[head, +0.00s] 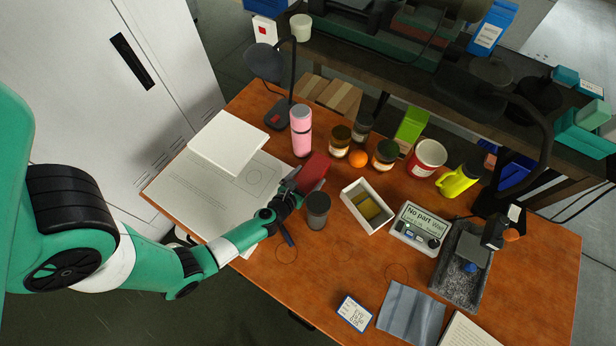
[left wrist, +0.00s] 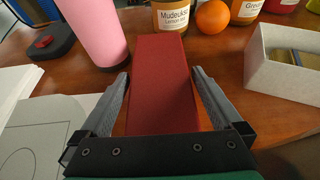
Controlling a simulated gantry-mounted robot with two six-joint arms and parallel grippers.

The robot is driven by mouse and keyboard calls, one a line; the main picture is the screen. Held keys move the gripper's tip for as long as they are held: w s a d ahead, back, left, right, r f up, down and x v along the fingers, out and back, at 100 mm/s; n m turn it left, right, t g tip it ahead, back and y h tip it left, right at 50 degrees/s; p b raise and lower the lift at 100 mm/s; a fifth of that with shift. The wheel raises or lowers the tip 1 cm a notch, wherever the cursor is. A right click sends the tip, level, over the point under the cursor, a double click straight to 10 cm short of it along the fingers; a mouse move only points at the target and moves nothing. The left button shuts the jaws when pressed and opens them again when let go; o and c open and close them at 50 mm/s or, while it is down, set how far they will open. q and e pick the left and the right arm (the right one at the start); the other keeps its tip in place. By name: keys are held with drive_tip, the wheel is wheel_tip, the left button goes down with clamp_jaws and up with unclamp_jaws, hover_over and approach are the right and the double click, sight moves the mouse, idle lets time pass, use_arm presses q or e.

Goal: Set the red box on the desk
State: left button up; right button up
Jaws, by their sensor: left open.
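The red box (head: 313,172) is on the wooden desk (head: 345,260), between the pink bottle and the dark grey cup. In the left wrist view the red box (left wrist: 162,85) lies lengthwise between the two fingers of my left gripper (left wrist: 162,95). The gripper is open, with a finger on each side of the box and a gap visible at least on the left. In the head view my left gripper (head: 291,188) reaches the box from the lower left. Whether the box's underside touches the desk is hidden. My right gripper is not seen.
The pink bottle (head: 301,131) stands just behind the box and the dark cup (head: 317,210) just in front. A white open box (head: 366,206) is to the right. Jars and an orange (head: 358,158) are behind. The desk's front middle is mostly clear.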

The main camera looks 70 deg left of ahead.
use_arm(q)
drive_tip(key=p+v, duration=0.2)
drive_tip(key=v, duration=1)
drive_tip(key=shift+r, duration=0.2)
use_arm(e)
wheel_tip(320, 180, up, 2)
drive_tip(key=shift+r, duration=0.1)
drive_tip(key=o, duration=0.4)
use_arm(q)
drive_tip(key=shift+a, duration=0.1)
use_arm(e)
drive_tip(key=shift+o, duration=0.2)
